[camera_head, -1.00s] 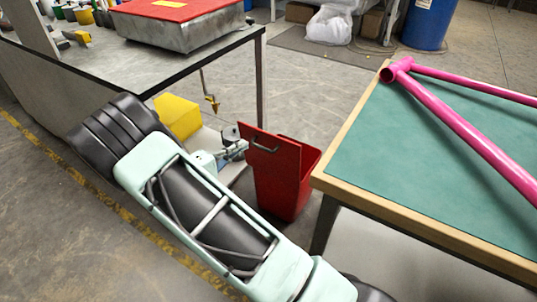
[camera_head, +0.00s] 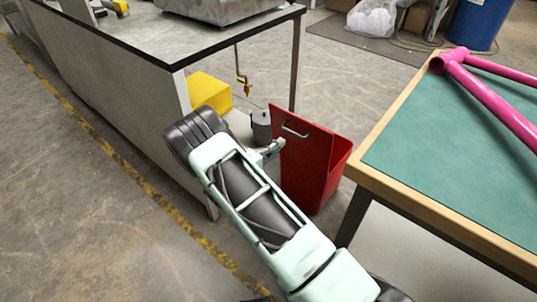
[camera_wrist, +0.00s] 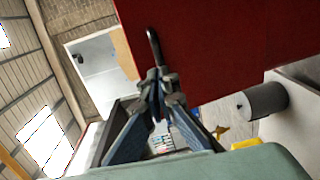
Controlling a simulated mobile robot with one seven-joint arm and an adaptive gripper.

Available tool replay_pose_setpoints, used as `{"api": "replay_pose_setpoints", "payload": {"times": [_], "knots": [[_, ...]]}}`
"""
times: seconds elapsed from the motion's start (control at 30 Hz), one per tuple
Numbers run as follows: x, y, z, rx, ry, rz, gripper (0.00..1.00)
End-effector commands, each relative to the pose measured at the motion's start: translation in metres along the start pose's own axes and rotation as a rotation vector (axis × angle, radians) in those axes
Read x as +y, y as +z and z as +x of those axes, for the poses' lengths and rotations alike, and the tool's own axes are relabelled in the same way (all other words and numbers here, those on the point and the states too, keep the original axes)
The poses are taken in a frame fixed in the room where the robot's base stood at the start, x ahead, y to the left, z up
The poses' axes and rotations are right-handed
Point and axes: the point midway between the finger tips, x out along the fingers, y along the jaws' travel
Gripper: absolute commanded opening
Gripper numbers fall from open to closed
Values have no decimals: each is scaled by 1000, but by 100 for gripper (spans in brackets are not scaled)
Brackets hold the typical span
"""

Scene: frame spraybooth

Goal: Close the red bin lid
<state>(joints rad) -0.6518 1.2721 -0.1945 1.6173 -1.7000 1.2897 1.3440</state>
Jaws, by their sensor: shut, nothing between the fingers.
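The red bin (camera_head: 337,172) stands on the floor between the grey bench and the green-topped table. Its red lid (camera_head: 308,155) stands upright and open on the bin's left side, with a metal handle (camera_head: 295,130) near its top edge. My gripper (camera_head: 279,146) is at the lid's outer face, just left of and below the handle. In the wrist view, my gripper (camera_wrist: 160,92) has its fingertips together and empty. The dark handle (camera_wrist: 154,47) is just beyond them against the red lid (camera_wrist: 220,45). Whether the fingertips touch it, I cannot tell.
The grey bench (camera_head: 150,40) is on the left, with a yellow box (camera_head: 210,91) and a dark grey cylinder (camera_head: 261,126) near its end. The green-topped table (camera_head: 450,150) with a pink frame (camera_head: 490,100) is close on the right. Open floor lies at lower left.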

Motion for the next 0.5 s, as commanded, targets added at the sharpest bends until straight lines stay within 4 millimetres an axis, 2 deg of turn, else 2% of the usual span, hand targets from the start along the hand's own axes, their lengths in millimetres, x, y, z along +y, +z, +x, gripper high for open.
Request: {"api": "replay_pose_setpoints", "payload": {"times": [0.1,0.2,0.5], "knots": [[-1,1,22,-3,1,2,0],[-1,1,35,-3,0,2,0],[0,0,47,-1,0,1,0]]}}
